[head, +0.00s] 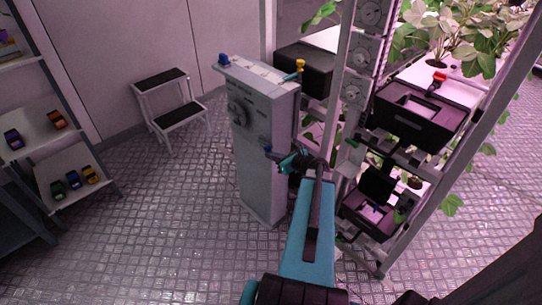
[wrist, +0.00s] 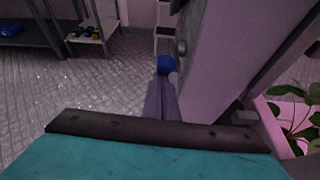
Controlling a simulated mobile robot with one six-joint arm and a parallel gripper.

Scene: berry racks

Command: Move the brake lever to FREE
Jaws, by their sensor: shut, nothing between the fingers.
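A grey control cabinet (head: 262,130) stands upright left of the plant rack. A lever with a blue knob (head: 267,150) sticks out from its front, below a round dial. In the wrist view the blue knob (wrist: 166,64) is just beyond my fingertips, beside the cabinet's side (wrist: 215,60). My gripper (head: 284,160) is shut and empty, close to the knob; I cannot tell if they touch. Its closed fingers (wrist: 161,88) point at the knob in the wrist view. The FREE marking is not readable, so the lever's position is unclear.
A step stool (head: 172,105) stands behind left. The plant rack (head: 352,90) with black boxes is close on the right. The floor (head: 165,215) at left is clear.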

